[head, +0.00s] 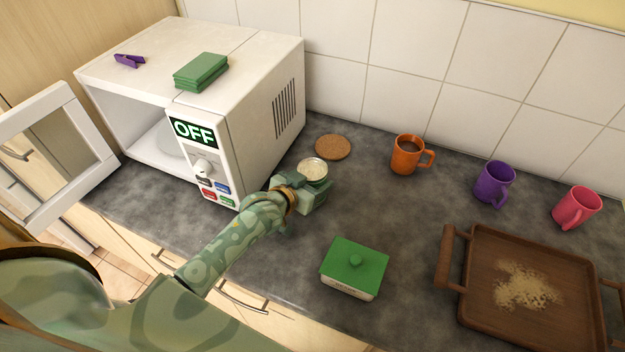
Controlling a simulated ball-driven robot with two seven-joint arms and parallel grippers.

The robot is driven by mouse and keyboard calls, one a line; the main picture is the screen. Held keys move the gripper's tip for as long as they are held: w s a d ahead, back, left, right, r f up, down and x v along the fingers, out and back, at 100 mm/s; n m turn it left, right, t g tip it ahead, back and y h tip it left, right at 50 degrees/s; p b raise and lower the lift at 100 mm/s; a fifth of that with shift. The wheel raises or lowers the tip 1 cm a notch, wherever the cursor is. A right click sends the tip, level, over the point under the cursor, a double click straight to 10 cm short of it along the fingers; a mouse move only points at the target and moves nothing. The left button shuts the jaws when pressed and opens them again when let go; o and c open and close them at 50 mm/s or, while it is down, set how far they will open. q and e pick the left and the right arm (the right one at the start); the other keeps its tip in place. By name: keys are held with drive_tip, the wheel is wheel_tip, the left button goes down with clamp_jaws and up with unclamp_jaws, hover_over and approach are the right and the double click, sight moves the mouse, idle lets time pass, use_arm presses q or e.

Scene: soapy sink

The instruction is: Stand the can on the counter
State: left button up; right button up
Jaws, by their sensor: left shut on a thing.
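The can (313,169) shows as a round, pale top with a silvery rim, facing up, just right of the microwave's front corner. My left gripper (312,190) is shut on it from the near side and hides most of its body. The can looks about upright. I cannot tell whether its base touches the dark grey counter (400,225). My right gripper is not in view.
A white microwave (258,110) with its door open stands left, close to my gripper. A cork coaster (333,147) lies behind the can. An orange mug (408,155), purple mug (492,184), pink mug (575,207), green-lidded box (355,265) and wooden tray (485,325) stand right. The middle counter is clear.

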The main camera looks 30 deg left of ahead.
use_arm(q)
drive_tip(key=o, duration=1.3)
drive_tip(key=shift+f, duration=0.1)
drive_tip(key=shift+s+r, duration=0.2)
drive_tip(key=shift+p+v, duration=1.25)
drive_tip(key=shift+v, duration=4.55)
